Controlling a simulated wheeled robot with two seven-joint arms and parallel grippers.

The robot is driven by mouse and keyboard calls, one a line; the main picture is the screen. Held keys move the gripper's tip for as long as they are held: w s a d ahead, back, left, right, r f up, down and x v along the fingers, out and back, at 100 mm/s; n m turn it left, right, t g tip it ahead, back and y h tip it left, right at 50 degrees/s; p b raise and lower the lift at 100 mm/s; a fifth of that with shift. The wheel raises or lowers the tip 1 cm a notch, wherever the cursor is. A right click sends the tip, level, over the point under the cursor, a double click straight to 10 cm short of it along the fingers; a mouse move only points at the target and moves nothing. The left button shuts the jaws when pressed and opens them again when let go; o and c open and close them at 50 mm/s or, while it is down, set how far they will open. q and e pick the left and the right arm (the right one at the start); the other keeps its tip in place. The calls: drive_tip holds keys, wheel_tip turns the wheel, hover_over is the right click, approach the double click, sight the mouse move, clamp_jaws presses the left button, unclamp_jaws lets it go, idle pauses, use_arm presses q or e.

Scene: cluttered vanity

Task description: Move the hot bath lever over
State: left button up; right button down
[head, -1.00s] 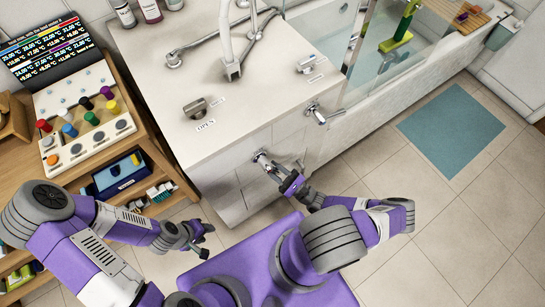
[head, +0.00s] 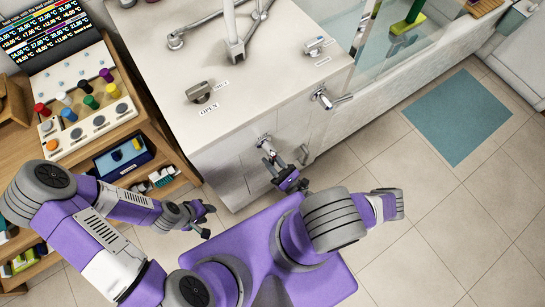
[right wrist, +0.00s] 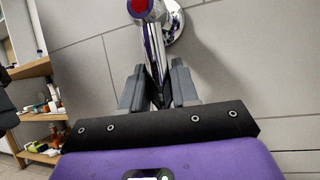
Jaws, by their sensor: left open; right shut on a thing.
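The hot bath lever (right wrist: 154,50) is chrome with a red-marked end cap and sits on the grey-white front panel of the bath cabinet. In the head view the lever (head: 265,143) shows low on that front, partly covered by my gripper. My right gripper (head: 277,164) is shut on the lever. In the right wrist view its two dark fingers (right wrist: 158,88) stand on either side of the lever's stem. My left gripper (head: 202,219) is open and empty, over the floor to the left.
A second chrome lever (head: 327,99) sits to the right near the cabinet's corner. A grey knob (head: 200,92) by an OPEN label and a tap (head: 236,48) are on top. A wooden shelf unit (head: 150,125) with a knobbed panel stands left. A blue mat (head: 458,115) lies on clear floor.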

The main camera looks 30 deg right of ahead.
drive_tip(key=shift+a, duration=0.1)
drive_tip(key=c, duration=0.9)
unclamp_jaws()
drive_tip(key=shift+c, duration=0.2)
drive_tip(key=v, duration=0.7)
drive_tip(key=shift+s, duration=0.25)
drive_tip(key=shift+f, duration=0.15)
